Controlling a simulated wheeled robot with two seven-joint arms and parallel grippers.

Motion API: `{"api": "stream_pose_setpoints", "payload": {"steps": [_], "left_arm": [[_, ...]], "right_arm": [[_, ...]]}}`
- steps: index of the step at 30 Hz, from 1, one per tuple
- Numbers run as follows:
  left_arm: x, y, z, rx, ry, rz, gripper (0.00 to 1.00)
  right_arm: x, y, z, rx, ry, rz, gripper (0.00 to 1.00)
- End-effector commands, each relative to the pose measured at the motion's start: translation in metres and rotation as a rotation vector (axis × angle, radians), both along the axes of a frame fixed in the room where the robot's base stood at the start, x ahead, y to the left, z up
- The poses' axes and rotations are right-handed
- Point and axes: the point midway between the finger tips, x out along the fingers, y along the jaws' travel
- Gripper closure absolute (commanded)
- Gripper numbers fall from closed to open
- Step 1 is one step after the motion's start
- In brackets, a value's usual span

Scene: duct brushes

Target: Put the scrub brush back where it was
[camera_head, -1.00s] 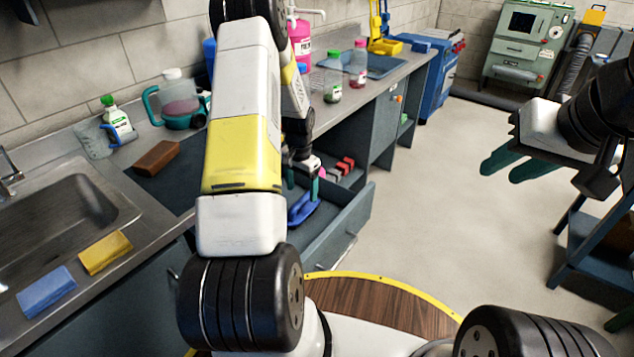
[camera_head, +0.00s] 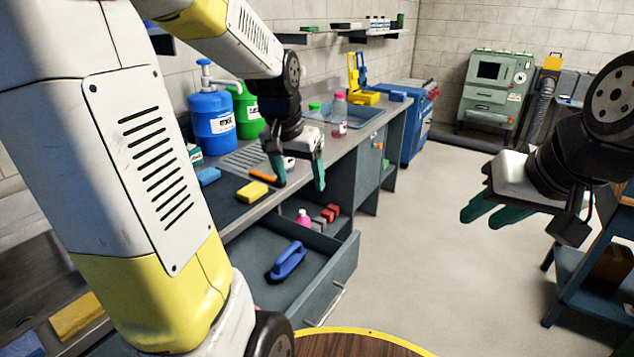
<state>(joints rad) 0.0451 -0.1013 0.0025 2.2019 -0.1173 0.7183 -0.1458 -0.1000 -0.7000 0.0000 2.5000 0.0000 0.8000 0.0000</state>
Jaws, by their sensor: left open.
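The blue scrub brush (camera_head: 288,260) lies in the open grey drawer (camera_head: 320,272), with its handle upward. My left gripper (camera_head: 296,182) is open and empty, with its green fingers pointing down. It is raised well above the drawer, in front of the counter, and is apart from the brush. My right gripper (camera_head: 492,212) hangs at the right over the floor. A gap shows between its green fingers, and nothing shows between them.
A pink bottle (camera_head: 303,218) and small red and grey blocks (camera_head: 326,214) sit behind the drawer. The counter carries a yellow sponge (camera_head: 252,192), a blue jug (camera_head: 212,126), a green jug (camera_head: 247,112) and a pink-capped bottle (camera_head: 339,115). The floor (camera_head: 430,250) in the middle is clear.

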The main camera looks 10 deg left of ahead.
Motion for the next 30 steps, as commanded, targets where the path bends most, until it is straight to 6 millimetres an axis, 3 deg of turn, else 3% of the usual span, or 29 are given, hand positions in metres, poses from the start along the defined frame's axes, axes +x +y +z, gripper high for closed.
{"api": "stream_pose_setpoints", "payload": {"steps": [1,6,13,19,30], "left_arm": [[-0.017,-0.007,0.016,-0.014,-0.033,0.008,0.25],[-0.073,-0.028,0.047,-0.075,-0.114,0.039,0.25],[-0.13,-0.046,0.061,-0.15,-0.19,0.066,0.25],[-0.147,-0.051,0.062,-0.174,-0.209,0.073,0.25],[-0.147,-0.051,0.062,-0.175,-0.209,0.073,0.25]], "right_arm": [[0.0,0.0,0.0,0.0,0.0,0.0,0.67],[0.0,0.0,0.0,0.0,0.0,0.0,0.67],[0.0,0.0,0.0,0.0,0.0,0.0,0.67],[0.0,0.0,0.0,0.0,0.0,0.0,0.67],[0.0,0.0,0.0,0.0,0.0,0.0,0.67]]}}
